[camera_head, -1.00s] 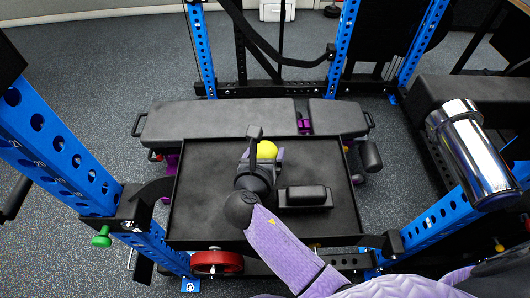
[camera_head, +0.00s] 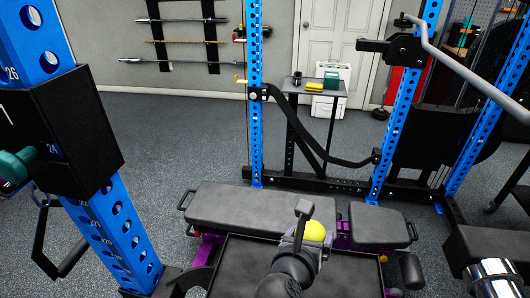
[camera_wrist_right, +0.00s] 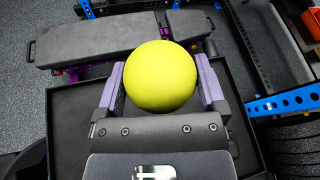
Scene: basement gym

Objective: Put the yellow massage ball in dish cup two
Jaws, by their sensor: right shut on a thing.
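The yellow massage ball (camera_head: 315,231) is held in my right gripper (camera_head: 307,233) above the far part of the black tray (camera_head: 232,272). In the right wrist view the ball (camera_wrist_right: 160,76) sits between the two purple-sided fingers of the right gripper (camera_wrist_right: 161,66), one on each side of it. The wrist view shows the tray's bare floor (camera_wrist_right: 72,122) below the ball. My left gripper is in neither view. I cannot make out any dish cup.
A grey padded bench (camera_head: 237,208) lies just beyond the tray. Blue rack posts (camera_head: 254,100) stand around, with a black strap (camera_head: 318,146) between two. A small far table (camera_head: 300,88) holds a yellow item (camera_head: 314,86) and a green one (camera_head: 332,80).

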